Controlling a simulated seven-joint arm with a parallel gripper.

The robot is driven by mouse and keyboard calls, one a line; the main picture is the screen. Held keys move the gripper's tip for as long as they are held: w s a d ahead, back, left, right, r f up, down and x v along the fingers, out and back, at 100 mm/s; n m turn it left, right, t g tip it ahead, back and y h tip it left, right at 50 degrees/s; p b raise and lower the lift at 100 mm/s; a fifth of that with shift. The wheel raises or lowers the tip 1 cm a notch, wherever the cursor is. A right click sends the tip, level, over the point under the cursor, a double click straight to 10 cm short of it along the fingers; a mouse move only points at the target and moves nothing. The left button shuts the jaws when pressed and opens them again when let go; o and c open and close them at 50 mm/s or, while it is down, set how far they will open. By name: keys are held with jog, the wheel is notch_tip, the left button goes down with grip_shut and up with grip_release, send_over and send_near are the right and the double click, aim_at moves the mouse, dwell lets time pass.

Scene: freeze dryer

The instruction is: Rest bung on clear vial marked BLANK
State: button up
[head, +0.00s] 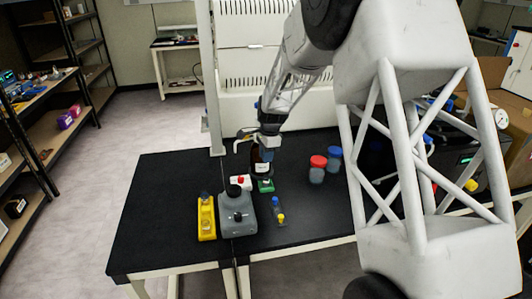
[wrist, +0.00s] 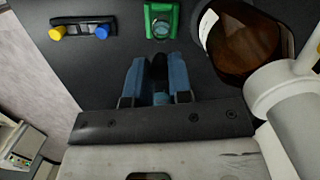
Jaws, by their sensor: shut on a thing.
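My gripper (wrist: 158,72) is shut on a small dark bung (wrist: 159,67), which is mostly hidden between the blue fingers. In the head view my gripper (head: 268,151) is above the black table, beside the brown bottle. A clear vial (wrist: 161,29) sits in a green holder (wrist: 161,8), just beyond the fingertips in the wrist view and apart from them. The green holder also shows in the head view (head: 265,186), below the gripper. No BLANK marking can be read on the vial.
A brown bottle (wrist: 245,40) with a white label stands close right of the fingers. A black rack with yellow and blue caps (wrist: 80,30) lies left. Grey (head: 238,215) and yellow (head: 206,218) containers stand front left; red-capped (head: 318,168) and blue-capped (head: 334,158) jars stand right.

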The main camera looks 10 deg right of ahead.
send_over(266, 175)
jog(key=shift+s+f, duration=0.1)
jog(key=shift+f, duration=2.2)
jog(key=shift+f, duration=0.65)
jog(key=o, duration=1.2)
jog(key=shift+r, duration=0.1)
jog(key=shift+r, duration=2.9)
jog(key=shift+r, duration=0.1)
